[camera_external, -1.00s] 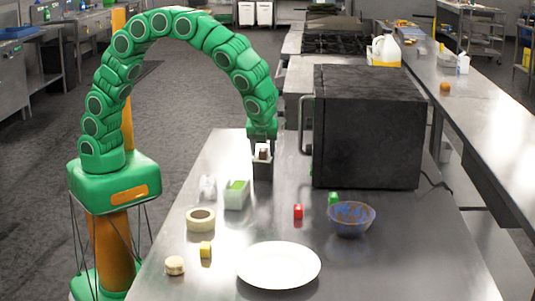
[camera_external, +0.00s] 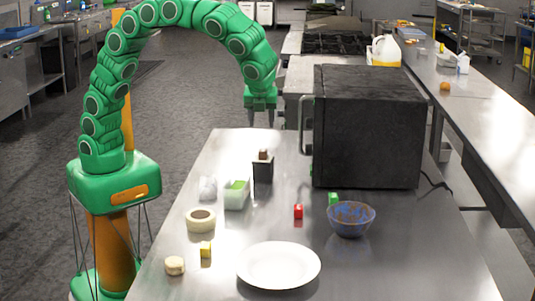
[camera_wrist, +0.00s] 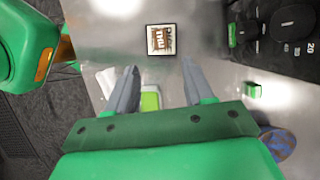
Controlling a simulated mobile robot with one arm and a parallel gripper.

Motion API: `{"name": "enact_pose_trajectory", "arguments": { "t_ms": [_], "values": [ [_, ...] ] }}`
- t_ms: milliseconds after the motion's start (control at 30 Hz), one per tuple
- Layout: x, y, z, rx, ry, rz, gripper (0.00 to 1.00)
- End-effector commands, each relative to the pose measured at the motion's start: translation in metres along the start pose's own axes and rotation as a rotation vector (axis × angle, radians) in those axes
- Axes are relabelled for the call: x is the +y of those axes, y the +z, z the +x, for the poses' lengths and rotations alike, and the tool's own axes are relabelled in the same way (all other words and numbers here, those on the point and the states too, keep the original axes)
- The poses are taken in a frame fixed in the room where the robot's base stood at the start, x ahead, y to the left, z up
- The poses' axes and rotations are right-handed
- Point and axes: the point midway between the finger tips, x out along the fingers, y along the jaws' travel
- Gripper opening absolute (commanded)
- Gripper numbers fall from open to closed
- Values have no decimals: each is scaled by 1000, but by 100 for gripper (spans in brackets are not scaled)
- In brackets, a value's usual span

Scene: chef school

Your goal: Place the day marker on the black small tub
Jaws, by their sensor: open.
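The black small tub (camera_external: 263,172) stands upright on the steel counter, left of the black oven. A small brown block (camera_external: 263,154) stands at its mouth, its top above the rim; how deep it sits is hidden. In the wrist view the block (camera_wrist: 161,40) shows a printed brown and white face inside the tub's square rim. I cannot tell for sure that this block is the day marker. My gripper (camera_external: 260,120) is open and empty, above the tub and apart from it. Its two spread fingers (camera_wrist: 158,68) also show in the wrist view.
A white-and-green container (camera_external: 236,195), a tape roll (camera_external: 200,221), a yellow cube (camera_external: 206,249) and a plate (camera_external: 279,266) lie nearer. A red cube (camera_external: 298,211), green cube (camera_external: 333,198) and blue bowl (camera_external: 351,220) are right. The black oven (camera_external: 367,130) stands tall behind.

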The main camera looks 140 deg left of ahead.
Motion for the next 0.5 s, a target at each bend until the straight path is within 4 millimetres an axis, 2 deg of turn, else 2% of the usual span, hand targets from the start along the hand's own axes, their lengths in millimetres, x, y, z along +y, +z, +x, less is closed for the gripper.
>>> {"name": "enact_pose_trajectory", "arguments": {
  "t_ms": [333, 433, 500],
  "values": [
    [3, -1, -4, 2, -1, -4, 52],
    [14, -4, -9, 11, -2, -18, 52],
    [29, -9, -15, 21, -2, -35, 52]
  ]
}}
